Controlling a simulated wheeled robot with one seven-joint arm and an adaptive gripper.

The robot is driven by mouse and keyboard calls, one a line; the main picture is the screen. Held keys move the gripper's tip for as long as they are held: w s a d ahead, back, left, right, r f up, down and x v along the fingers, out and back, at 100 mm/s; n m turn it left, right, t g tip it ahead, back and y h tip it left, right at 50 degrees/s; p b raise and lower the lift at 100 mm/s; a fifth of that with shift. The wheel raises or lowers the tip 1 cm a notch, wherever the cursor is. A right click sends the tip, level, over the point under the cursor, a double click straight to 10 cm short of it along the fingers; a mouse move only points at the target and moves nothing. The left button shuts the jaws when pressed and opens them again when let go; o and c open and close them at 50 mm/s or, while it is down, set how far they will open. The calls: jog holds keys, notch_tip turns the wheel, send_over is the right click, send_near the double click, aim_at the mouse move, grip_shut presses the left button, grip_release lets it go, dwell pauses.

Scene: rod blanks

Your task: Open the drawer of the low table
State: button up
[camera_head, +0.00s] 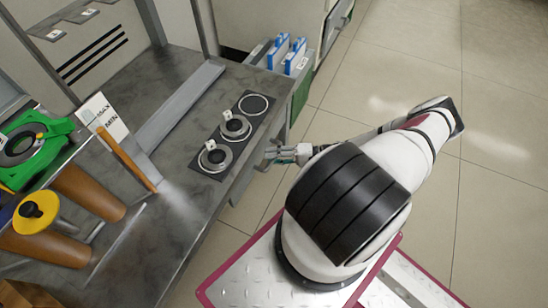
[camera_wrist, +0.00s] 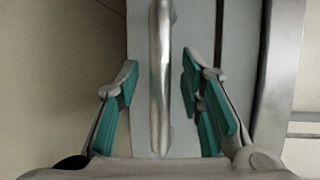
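The table (camera_head: 185,225) has a dark metal top and runs along the left of the head view. My gripper (camera_head: 283,154) is at its right side edge, just below the top. In the wrist view my gripper (camera_wrist: 160,105) is open, with one teal-padded finger on each side of a shiny metal bar handle (camera_wrist: 160,75). A gap shows between the handle and each finger. Behind the handle is a pale grey front panel (camera_wrist: 190,25), which looks like the drawer front.
A black plate with round fixtures (camera_head: 222,148) lies on the table near its right edge. An open grey bin with blue-and-white boxes (camera_head: 280,50) stands beyond. A green tool (camera_head: 35,145) and brown cylinders (camera_head: 88,192) are at left. The tiled floor at right is clear.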

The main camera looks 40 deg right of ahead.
grip_shut()
